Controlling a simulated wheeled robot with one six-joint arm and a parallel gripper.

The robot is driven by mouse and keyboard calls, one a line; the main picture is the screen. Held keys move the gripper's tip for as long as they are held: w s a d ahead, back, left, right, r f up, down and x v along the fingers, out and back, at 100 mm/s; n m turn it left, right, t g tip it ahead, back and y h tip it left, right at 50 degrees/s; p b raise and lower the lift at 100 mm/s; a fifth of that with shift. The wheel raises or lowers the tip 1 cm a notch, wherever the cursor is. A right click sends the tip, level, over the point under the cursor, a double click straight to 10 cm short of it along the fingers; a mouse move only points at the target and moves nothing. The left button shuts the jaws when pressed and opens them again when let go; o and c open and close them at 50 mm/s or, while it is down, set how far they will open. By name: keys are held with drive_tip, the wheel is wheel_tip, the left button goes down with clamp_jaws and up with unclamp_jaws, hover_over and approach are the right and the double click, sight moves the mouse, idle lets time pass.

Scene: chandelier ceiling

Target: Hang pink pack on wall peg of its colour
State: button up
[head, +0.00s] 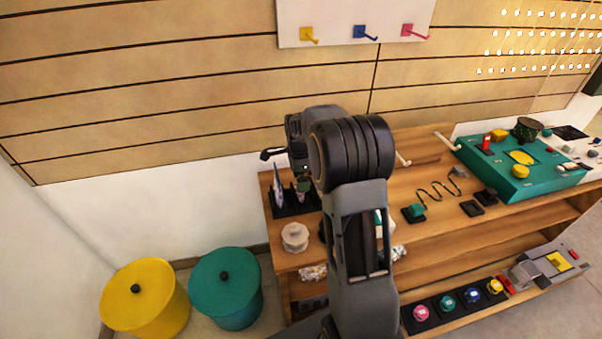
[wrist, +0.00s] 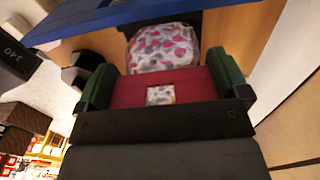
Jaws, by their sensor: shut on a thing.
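In the wrist view, my gripper (wrist: 162,86) is shut with its green-sided fingers on either side of a red block-like part. A white pack with pink and grey spots, the pink pack (wrist: 165,48), shows just beyond that part. The pink peg (head: 411,30) is the rightmost of three on a white board (head: 338,22) high on the wall, well above my arm's end. It is apart from the pack.
A yellow peg (head: 307,35) and a blue peg (head: 364,32) share the board. A wooden bench (head: 440,222) carries a teal panel (head: 520,170) and small parts. Yellow (head: 145,300) and teal (head: 226,288) bins stand at lower left. The wall before the board is clear.

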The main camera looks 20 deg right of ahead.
drive_tip(key=shift+f, duration=0.1)
drive_tip(key=shift+f, duration=0.15)
drive_tip(key=o, duration=0.8)
drive_tip(key=shift+b, duration=0.4)
